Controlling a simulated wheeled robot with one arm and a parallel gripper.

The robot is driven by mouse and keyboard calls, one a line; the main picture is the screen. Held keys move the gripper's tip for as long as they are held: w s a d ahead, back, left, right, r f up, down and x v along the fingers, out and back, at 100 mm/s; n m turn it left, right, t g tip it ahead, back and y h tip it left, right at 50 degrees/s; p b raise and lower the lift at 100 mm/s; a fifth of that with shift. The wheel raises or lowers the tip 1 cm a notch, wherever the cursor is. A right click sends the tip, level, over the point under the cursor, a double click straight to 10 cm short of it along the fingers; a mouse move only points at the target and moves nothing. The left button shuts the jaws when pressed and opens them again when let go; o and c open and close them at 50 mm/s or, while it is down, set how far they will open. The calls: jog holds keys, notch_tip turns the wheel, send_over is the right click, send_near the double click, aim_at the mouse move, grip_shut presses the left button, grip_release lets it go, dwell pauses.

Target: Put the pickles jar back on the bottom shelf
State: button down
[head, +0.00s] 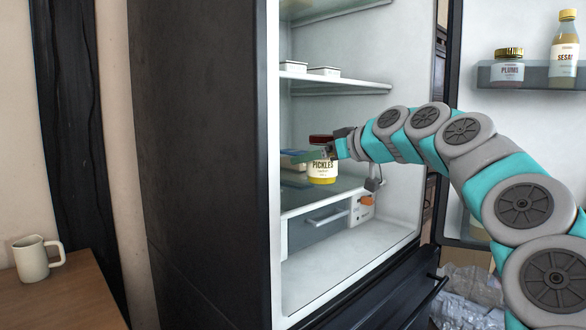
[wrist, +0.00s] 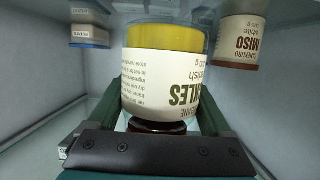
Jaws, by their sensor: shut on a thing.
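The pickles jar (head: 322,172), with a white label, yellow contents and a dark red lid, is inside the open fridge. My gripper (head: 327,152) reaches in from the right and is shut on the jar near its lid. In the wrist view the jar (wrist: 165,85) appears upside down between the two green fingers (wrist: 158,118). The bottom shelf (head: 300,203) is a glass shelf above a drawer. The jar is over or on this shelf; I cannot tell whether its base touches.
A miso jar (wrist: 240,40) and a small blue-and-white container (wrist: 90,35) are near the pickles jar. A drawer (head: 318,222) lies below. An upper shelf (head: 340,87) holds white containers. The open door (head: 500,110) carries plums and sesame jars.

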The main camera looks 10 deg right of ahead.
jog(key=w, duration=0.3)
jog(key=w+a, duration=0.1)
jog(key=w, duration=0.1)
jog(key=w+a+p, duration=0.1)
jog(key=w, duration=0.2)
jog(key=shift+w+a+f, duration=0.1)
jog(key=shift+w+f, duration=0.2)
jog(key=shift+w, duration=0.2)
jog(key=shift+f, duration=1.75)
jog(key=shift+f, duration=0.2)
grip_release()
jog(key=shift+r, duration=0.1)
